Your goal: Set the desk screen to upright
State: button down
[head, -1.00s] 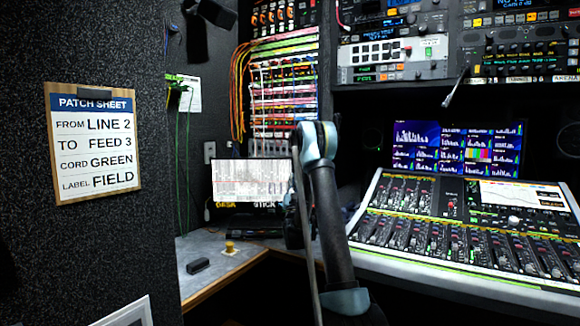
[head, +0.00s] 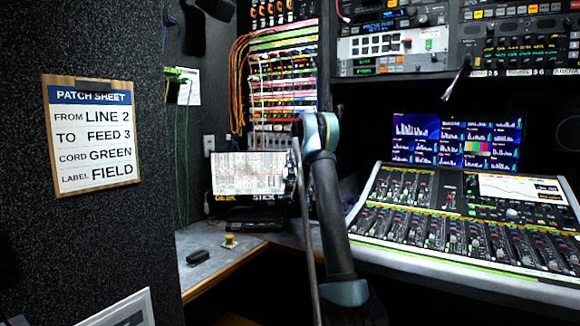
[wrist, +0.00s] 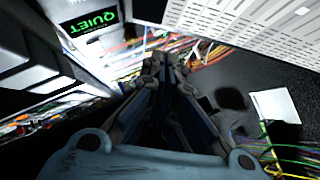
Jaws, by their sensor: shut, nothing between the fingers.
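The desk screen (head: 245,173) stands at the back of the left desk in the head view, showing a pale, dense picture with a thin red line. Its exact tilt is hard to judge from here. My gripper (head: 291,178) is at the screen's right edge, partly hidden by my own arm; I cannot tell whether it touches. In the wrist view my gripper (wrist: 165,65) has its fingers together with nothing between them. I cannot pick out the screen for sure in the wrist view.
The mixing console (head: 455,225) with a multi-picture monitor (head: 425,142) fills the right. Patch cables (head: 275,85) hang behind the screen. A small black block (head: 198,257) and a yellow knob (head: 229,241) sit on the desk (head: 215,270).

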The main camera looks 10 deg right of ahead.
jog(key=shift+w, duration=1.4)
jog(key=shift+w+d+r+g, duration=0.1)
jog(key=shift+w+r+g, duration=0.1)
jog(key=shift+w, duration=0.2)
jog(key=shift+w+r+g, duration=0.1)
jog(key=shift+w+g, duration=0.1)
jog(key=shift+w, duration=0.15)
